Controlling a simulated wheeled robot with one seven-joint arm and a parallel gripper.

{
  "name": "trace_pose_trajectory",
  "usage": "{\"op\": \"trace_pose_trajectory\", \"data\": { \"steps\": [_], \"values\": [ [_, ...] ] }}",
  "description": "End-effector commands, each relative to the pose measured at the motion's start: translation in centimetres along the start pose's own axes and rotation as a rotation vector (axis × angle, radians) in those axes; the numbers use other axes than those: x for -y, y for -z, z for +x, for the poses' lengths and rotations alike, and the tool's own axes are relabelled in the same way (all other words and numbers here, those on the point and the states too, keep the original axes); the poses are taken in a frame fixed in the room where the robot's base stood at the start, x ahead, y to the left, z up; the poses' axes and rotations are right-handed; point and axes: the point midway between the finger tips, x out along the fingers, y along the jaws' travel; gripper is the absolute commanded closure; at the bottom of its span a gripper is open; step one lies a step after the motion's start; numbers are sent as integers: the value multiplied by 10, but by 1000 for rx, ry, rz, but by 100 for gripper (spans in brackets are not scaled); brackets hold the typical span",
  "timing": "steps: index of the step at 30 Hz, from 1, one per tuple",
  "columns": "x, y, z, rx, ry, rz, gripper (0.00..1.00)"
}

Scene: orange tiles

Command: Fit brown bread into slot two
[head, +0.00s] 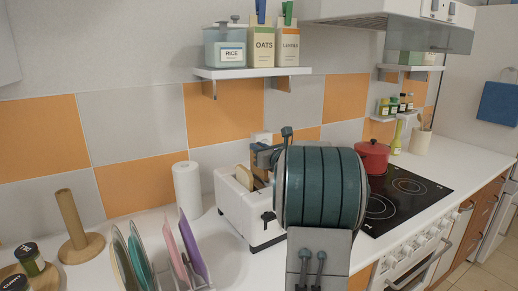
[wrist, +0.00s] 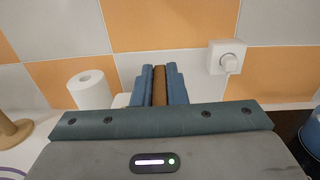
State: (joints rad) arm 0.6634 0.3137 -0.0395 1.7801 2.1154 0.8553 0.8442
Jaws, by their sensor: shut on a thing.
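The white toaster (head: 252,226) stands on the counter, partly hidden by my arm. A tan bread slice (head: 243,178) sticks up from its left slot. My gripper (head: 264,160) is over the toaster's right part. In the wrist view my gripper (wrist: 160,88) is shut on the brown bread (wrist: 160,86), seen edge-on and upright between the two blue fingers. My arm hides most of the right slot in the head view, so I cannot tell how far the brown bread is inside it.
A paper roll (head: 187,188) stands left of the toaster. A rack with plates (head: 190,250) is in front left. A red pot (head: 372,157) sits on the black hob (head: 405,193) at right. A shelf (head: 252,73) with containers hangs above. A wall socket (wrist: 228,57) is behind.

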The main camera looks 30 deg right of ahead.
Motion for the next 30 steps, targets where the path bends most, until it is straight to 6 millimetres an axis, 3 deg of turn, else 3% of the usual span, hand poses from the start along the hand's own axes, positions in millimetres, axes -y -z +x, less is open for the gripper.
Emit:
{"op": "trace_pose_trajectory", "data": {
  "steps": [30],
  "values": [
    [0, 26, 0, 0, 0, 0, 100]
  ]
}}
